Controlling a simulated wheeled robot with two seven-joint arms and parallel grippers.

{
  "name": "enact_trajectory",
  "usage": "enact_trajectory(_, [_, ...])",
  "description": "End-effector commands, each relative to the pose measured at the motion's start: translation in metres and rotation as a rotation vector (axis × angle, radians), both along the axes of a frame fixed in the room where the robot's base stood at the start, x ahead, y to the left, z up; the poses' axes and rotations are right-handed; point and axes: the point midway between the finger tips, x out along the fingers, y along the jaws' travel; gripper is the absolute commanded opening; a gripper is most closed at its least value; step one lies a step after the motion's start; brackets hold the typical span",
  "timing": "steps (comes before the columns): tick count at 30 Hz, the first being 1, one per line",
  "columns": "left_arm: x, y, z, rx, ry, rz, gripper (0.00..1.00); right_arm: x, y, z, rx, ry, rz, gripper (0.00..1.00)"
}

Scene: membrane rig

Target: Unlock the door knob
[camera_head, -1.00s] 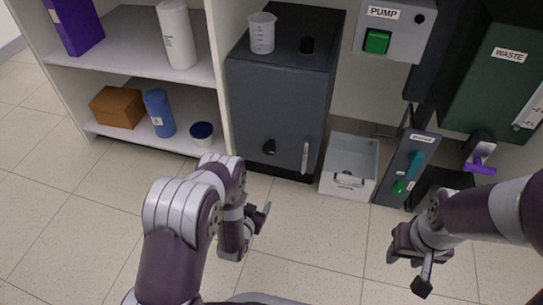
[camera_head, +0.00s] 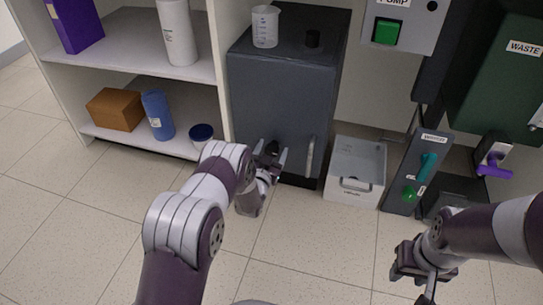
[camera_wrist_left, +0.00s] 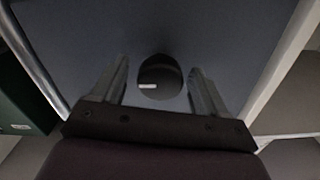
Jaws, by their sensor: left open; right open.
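The dark door knob (camera_wrist_left: 160,78) sits on the grey cabinet door and carries a short pale mark. In the left wrist view it lies between the two open fingers of my left gripper (camera_wrist_left: 158,88), with a gap on each side. In the head view my left gripper (camera_head: 272,160) is at the lower part of the cabinet (camera_head: 280,95), and the knob (camera_head: 272,148) is partly hidden by it. My right gripper (camera_head: 428,278) is open and empty over the floor at the lower right, away from the cabinet.
A vertical handle (camera_head: 310,157) is on the door right of the knob. A beaker (camera_head: 265,26) stands on the cabinet. A shelf (camera_head: 130,48) is at left. A grey bin (camera_head: 355,172) and a panel with a teal lever (camera_head: 427,165) are at right. Floor in front is clear.

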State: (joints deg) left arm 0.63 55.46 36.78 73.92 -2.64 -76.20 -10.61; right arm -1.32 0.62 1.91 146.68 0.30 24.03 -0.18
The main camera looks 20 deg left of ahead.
Motion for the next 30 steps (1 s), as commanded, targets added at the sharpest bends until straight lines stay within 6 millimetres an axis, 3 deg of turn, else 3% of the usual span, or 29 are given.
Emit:
enact_trajectory(5, [0.000, 0.000, 0.001, 0.000, 0.000, 0.000, 0.74, 0.000, 0.000, 0.001, 0.000, 0.000, 0.000, 0.43])
enact_trajectory(10, [0.000, 0.000, 0.000, 0.000, 0.000, 0.000, 0.22, 0.000, 0.000, 0.001, 0.000, 0.000, 0.000, 0.43])
enact_trajectory(11, [0.000, 0.000, 0.000, 0.000, 0.000, 0.000, 0.19, 0.000, 0.000, 0.001, 0.000, 0.000, 0.000, 0.43])
enact_trajectory(20, [-0.001, 0.000, 0.001, -0.028, 0.003, -0.001, 0.19, 0.000, 0.000, 0.003, 0.000, 0.000, 0.000, 0.43])
enact_trajectory(30, [-0.001, 0.000, 0.002, -0.243, 0.010, -0.001, 0.19, 0.000, 0.000, 0.016, 0.000, 0.000, 0.000, 0.43])
